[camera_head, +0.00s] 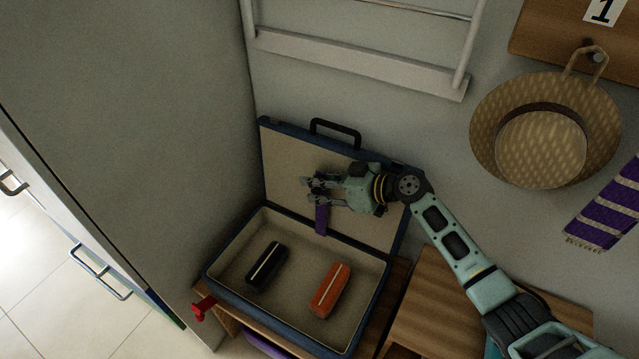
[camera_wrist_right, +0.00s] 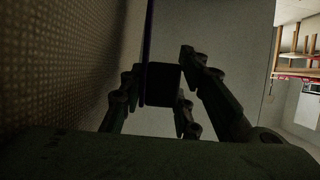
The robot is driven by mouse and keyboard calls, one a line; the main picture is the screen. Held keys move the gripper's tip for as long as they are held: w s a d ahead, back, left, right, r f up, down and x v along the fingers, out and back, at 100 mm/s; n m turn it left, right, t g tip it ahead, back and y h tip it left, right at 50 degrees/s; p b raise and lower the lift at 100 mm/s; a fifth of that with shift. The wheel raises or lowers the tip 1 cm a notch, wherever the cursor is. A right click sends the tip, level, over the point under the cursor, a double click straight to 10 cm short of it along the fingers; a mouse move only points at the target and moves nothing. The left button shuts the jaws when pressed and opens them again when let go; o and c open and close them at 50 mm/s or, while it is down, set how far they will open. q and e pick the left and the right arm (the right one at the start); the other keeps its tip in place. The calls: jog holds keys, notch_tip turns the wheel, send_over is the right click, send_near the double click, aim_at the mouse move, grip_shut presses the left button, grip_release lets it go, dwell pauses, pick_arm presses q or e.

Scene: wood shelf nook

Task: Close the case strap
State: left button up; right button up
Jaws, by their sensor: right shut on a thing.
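The blue case (camera_head: 291,325) stands open on a wooden surface, its beige-lined lid (camera_head: 283,156) raised against the wall. A purple strap (camera_head: 321,219) hangs at the lower middle of the lid. My right gripper (camera_head: 317,187) reaches in from the right in front of the lid, shut on the strap's upper part, which the fingers partly hide. In the right wrist view a dark piece (camera_wrist_right: 162,85), apparently the strap, sits between the fingers. The base holds a black oblong item (camera_head: 266,266) and an orange one (camera_head: 330,290). My left gripper is out of view.
A black handle (camera_head: 335,133) tops the lid. A red piece (camera_head: 203,307) sticks out by the case's front left. A wooden surface (camera_head: 430,315) stands at right. A straw hat (camera_head: 541,147) and a purple striped cloth (camera_head: 606,208) hang on the right wall. A rack (camera_head: 360,52) is above.

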grip_shut()
jog(key=shift+s+a+f, duration=0.1)
jog(key=shift+s+a, duration=0.2)
jog(key=shift+s, duration=0.2)
jog(key=s+a+f+n+t, duration=0.1)
jog(key=s+a+f+n, duration=0.1)
jog(key=s, duration=0.3)
jog(key=s+a+f+n+t+h, duration=0.1)
jog(key=s+a+f+n, duration=0.1)
jog(key=s+a, duration=0.3)
jog(key=shift+s+f+n+t+h, duration=0.3)
jog(key=shift+f+n+t, duration=0.1)
jog(key=shift+f, duration=0.1)
